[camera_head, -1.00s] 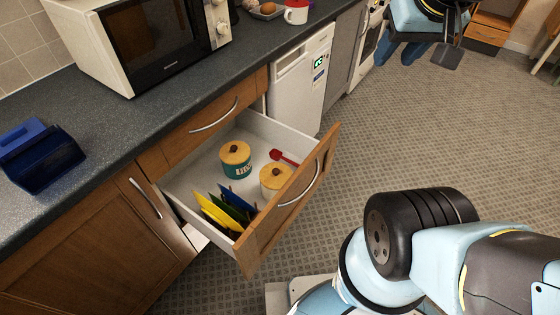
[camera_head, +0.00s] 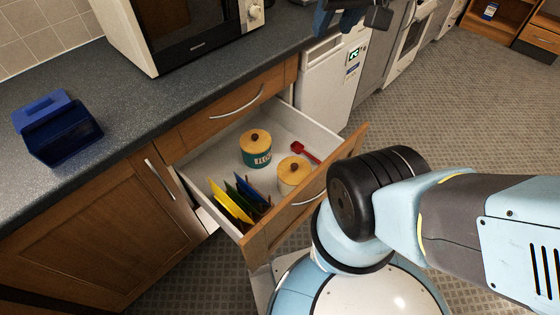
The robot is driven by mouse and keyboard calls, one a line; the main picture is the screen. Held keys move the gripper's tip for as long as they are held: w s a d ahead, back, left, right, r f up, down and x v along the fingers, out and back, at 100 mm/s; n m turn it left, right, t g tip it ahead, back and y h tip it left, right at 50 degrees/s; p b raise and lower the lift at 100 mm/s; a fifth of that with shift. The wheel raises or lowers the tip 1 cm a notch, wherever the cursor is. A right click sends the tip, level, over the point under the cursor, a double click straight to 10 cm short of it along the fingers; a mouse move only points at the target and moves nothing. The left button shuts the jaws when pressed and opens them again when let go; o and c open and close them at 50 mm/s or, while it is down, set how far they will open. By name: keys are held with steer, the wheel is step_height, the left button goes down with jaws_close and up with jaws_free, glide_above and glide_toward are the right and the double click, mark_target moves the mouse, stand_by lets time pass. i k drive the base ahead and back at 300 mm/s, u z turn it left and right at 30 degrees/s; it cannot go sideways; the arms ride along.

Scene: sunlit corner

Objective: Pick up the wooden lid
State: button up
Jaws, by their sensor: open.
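Two round wooden lids with dark knobs sit on canisters inside the open drawer. One wooden lid (camera_head: 255,139) is on a teal canister (camera_head: 257,159) with lettering. The other wooden lid (camera_head: 294,171) is on a cream canister (camera_head: 288,188) nearer the drawer front. My gripper (camera_head: 348,16) shows only in part at the top edge, in front of the white appliance and well apart from both lids. It is open, and I see nothing held in it.
The open drawer (camera_head: 283,118) also holds a red utensil (camera_head: 306,152) and upright coloured boards (camera_head: 231,203). A microwave (camera_head: 190,35) and a blue container (camera_head: 60,130) stand on the counter (camera_head: 120,110). A white appliance (camera_head: 322,85) stands beyond the drawer. Floor is open to the right.

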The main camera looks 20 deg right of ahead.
mark_target(292, 170)
steer(key=u, duration=0.4)
steer(key=k, duration=1.55)
steer(key=z, duration=0.6)
steer(key=i, duration=1.05)
steer(key=u, duration=0.05)
